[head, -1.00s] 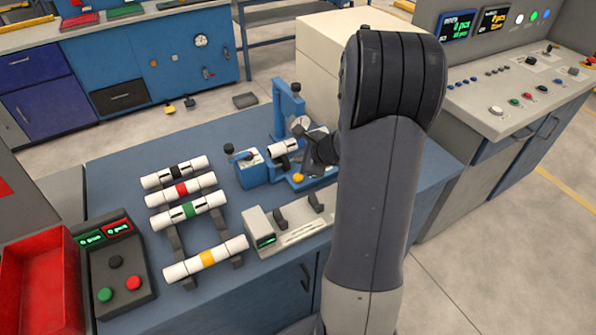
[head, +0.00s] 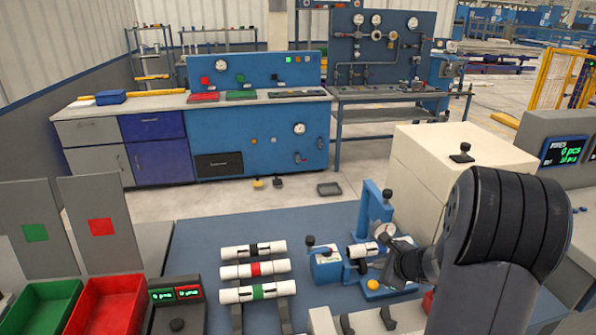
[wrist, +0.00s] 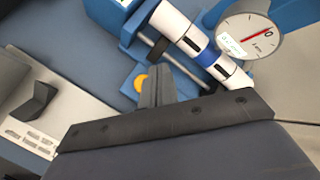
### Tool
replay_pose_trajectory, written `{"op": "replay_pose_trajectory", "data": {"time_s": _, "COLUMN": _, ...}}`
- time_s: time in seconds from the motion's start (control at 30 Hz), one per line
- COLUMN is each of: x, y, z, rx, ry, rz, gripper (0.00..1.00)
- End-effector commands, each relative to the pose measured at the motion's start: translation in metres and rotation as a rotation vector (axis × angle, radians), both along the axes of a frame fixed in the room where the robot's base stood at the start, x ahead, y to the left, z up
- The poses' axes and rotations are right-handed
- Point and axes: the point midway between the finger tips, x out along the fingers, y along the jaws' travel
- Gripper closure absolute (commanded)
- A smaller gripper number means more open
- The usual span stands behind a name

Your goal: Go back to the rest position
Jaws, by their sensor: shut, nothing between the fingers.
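My gripper (head: 392,262) is in the head view beside the blue test fixture (head: 372,205), at the end of my dark arm. In the wrist view my grey fingers (wrist: 155,84) are together and hold nothing. A white pipe with a blue band (head: 364,253) lies in the fixture. It also shows in the wrist view (wrist: 190,42), just beyond my fingertips, with a visible gap. A round dial gauge (wrist: 248,38) sits beside the pipe. My arm hides part of the bench on the right.
White pipes with black (head: 254,250), red (head: 255,269) and green (head: 257,291) bands lie on a rack to the left. Green (head: 45,308) and red (head: 108,300) bins stand farther left. A cream box (head: 455,165) stands behind my arm. The back-left blue benchtop (head: 205,232) is clear.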

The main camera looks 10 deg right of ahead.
Motion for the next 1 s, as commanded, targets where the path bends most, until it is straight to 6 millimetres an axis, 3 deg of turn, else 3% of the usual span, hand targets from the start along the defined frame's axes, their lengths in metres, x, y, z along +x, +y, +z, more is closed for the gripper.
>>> {"op": "replay_pose_trajectory", "data": {"time_s": 0.17, "x": 0.000, "y": 0.000, "z": -0.021, "rx": 0.002, "ry": 0.001, "rz": -0.002, "gripper": 1.00}}
{"op": "replay_pose_trajectory", "data": {"time_s": 0.2, "x": 0.000, "y": 0.000, "z": -0.012, "rx": 0.002, "ry": 0.001, "rz": -0.001, "gripper": 1.00}}
{"op": "replay_pose_trajectory", "data": {"time_s": 0.43, "x": 0.000, "y": 0.000, "z": 0.001, "rx": 0.000, "ry": 0.002, "rz": -0.001, "gripper": 1.00}}
{"op": "replay_pose_trajectory", "data": {"time_s": 0.7, "x": 0.000, "y": 0.000, "z": 0.035, "rx": -0.001, "ry": 0.000, "rz": 0.001, "gripper": 1.00}}
{"op": "replay_pose_trajectory", "data": {"time_s": 1.0, "x": 0.000, "y": 0.000, "z": 0.046, "rx": 0.001, "ry": 0.000, "rz": -0.001, "gripper": 1.00}}
